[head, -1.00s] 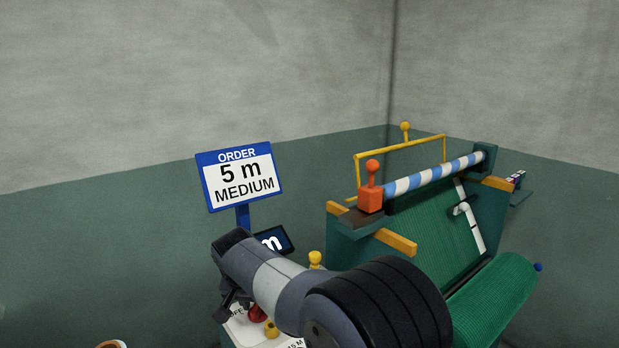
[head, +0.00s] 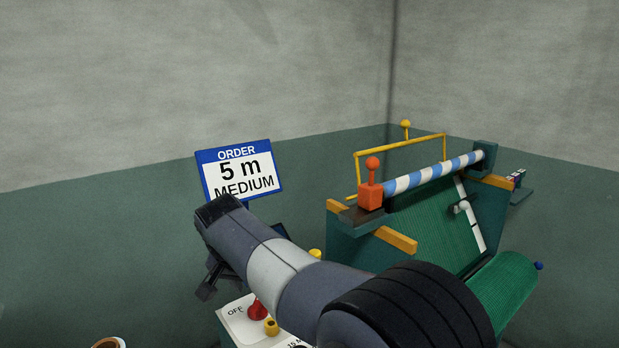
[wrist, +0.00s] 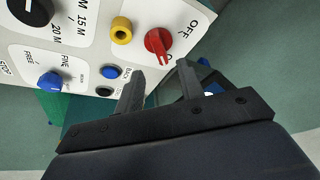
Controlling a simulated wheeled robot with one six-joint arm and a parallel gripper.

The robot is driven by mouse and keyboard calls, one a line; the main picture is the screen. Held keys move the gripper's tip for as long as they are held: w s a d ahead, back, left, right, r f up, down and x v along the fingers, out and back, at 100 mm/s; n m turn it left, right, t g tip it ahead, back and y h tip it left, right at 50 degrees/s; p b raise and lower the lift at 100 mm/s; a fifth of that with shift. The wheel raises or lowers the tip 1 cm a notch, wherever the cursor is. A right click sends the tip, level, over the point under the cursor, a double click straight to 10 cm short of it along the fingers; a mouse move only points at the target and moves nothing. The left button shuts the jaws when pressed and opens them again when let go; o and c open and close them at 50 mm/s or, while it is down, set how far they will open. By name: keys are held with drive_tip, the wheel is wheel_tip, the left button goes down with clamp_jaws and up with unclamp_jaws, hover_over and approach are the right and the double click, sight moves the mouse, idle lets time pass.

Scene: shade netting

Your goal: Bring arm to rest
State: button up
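My gripper (wrist: 160,85) shows in the wrist view with its two dark fingers apart and nothing between them. Beyond the fingertips is a white control panel (wrist: 75,50) with a red knob (wrist: 159,42), a yellow button, blue knobs and a black knob. In the head view my arm reaches to the left, in front of the order sign (head: 238,172). The gripper end (head: 212,275) is partly hidden behind the arm's wrist. The panel (head: 238,312) and its red knob (head: 257,310) show below the arm.
A green netting machine stands at the right, with a blue-and-white striped roller (head: 435,174), an orange lever (head: 371,190), a yellow frame (head: 400,146) and a green net roll (head: 505,290). Walls close off the back. The space above the sign is clear.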

sight(258, 303)
drive_tip(key=x, duration=0.7)
drive_tip(key=shift+p, duration=0.3)
drive_tip(key=shift+w+f, duration=0.15)
drive_tip(key=shift+f, duration=0.1)
drive_tip(key=n+y, duration=0.1)
drive_tip(key=n, duration=0.4)
drive_tip(key=shift+d+y, duration=0.2)
drive_tip(key=shift+y, duration=0.2)
drive_tip(key=shift+n+y, duration=0.5)
drive_tip(key=shift+n, duration=0.7)
drive_tip(key=shift+r, duration=0.1)
